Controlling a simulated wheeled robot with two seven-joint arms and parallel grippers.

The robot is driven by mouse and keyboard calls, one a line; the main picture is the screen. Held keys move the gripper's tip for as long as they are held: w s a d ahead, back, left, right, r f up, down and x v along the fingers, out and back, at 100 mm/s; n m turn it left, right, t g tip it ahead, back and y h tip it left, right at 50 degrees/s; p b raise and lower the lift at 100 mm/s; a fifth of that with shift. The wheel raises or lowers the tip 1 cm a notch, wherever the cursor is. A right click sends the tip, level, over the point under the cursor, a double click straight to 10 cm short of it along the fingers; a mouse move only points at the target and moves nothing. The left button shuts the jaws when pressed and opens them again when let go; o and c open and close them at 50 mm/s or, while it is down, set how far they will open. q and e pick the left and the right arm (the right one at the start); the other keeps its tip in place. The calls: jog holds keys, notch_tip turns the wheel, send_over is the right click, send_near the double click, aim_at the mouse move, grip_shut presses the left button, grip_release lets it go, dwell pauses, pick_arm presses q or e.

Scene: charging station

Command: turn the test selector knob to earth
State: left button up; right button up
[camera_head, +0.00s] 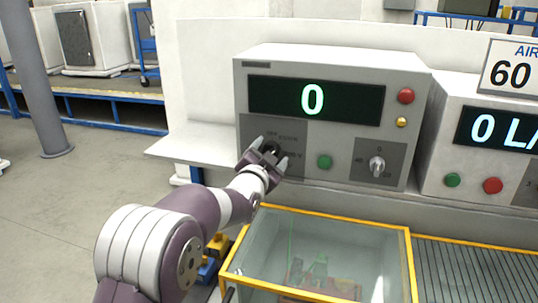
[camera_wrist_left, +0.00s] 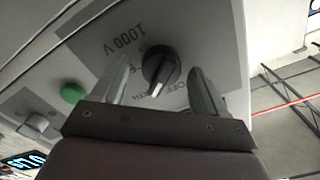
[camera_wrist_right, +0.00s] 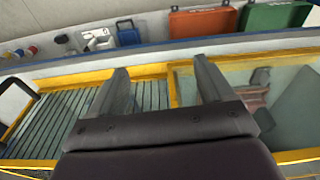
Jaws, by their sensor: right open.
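The test selector knob (camera_wrist_left: 160,70) is black with a pale pointer line, on a grey plate printed with 1000 V and partly hidden labels. In the left wrist view its pointer end faces down the picture, toward my gripper; I cannot tell which label it marks. My left gripper (camera_wrist_left: 160,88) is open, with one finger on each side of the knob and visible gaps between. In the head view my left gripper (camera_head: 269,158) covers much of the knob on the tester (camera_head: 335,60). My right gripper (camera_wrist_right: 164,77) is open and empty; only its wrist view shows it.
The tester has a green button (camera_head: 324,162), a red button (camera_head: 405,96) and another knob (camera_head: 377,166). A yellow-framed glass box (camera_head: 408,262) stands below, beside a ribbed surface (camera_head: 470,270). An air unit (camera_head: 495,150) stands to the right. Open floor lies left.

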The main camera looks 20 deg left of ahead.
pick_arm(q)
jog(key=s+b, duration=0.3)
jog(key=s, duration=0.9)
jog(key=shift+s+a, duration=0.25)
jog(key=shift+s, duration=0.1)
